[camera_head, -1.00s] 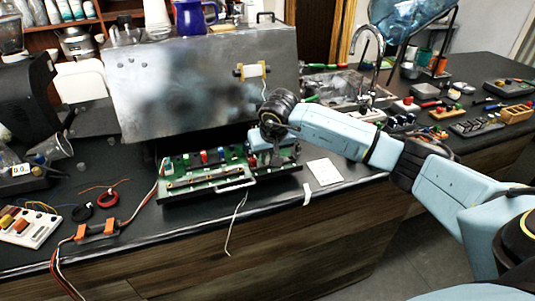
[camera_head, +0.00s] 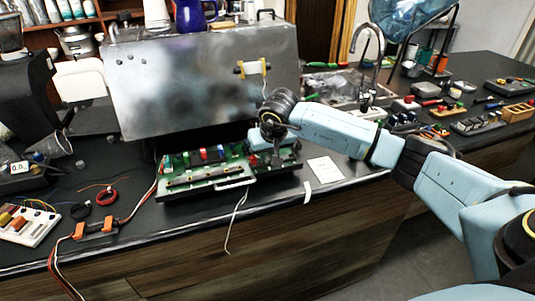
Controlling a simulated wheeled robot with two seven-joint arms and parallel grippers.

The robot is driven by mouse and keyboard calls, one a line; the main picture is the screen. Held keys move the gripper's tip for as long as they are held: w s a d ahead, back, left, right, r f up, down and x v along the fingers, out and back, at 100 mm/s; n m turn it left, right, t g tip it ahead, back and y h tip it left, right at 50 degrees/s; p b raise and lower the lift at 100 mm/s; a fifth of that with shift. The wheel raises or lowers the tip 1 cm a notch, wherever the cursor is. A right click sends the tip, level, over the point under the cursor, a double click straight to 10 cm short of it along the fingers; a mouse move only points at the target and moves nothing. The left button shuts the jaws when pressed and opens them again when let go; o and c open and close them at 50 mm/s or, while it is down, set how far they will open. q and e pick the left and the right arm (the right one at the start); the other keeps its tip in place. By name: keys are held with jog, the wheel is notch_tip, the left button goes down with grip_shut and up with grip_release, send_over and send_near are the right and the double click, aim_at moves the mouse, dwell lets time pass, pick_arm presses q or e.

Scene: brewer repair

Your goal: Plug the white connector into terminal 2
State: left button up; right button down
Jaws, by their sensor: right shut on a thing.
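A green circuit board (camera_head: 205,174) lies in a pulled-out tray below the metal brewer housing (camera_head: 200,85). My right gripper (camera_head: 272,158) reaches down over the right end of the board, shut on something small. The fingertips and the held thing are too small and covered to tell apart. I cannot make out the white connector or which terminal is number 2. A thin white wire (camera_head: 237,215) hangs from the tray's front. My left gripper is out of view.
A white card (camera_head: 324,169) lies right of the tray. Orange wire clamps (camera_head: 96,228), a red wire coil (camera_head: 107,196) and a terminal block (camera_head: 28,222) lie on the left. Several tools and parts fill the right counter. The counter's front edge is close.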

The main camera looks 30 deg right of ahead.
dwell(0.8)
jog(key=c, duration=1.3)
grip_release()
jog(key=shift+c, duration=0.2)
jog(key=v, duration=1.3)
jog(key=shift+s+r, duration=0.15)
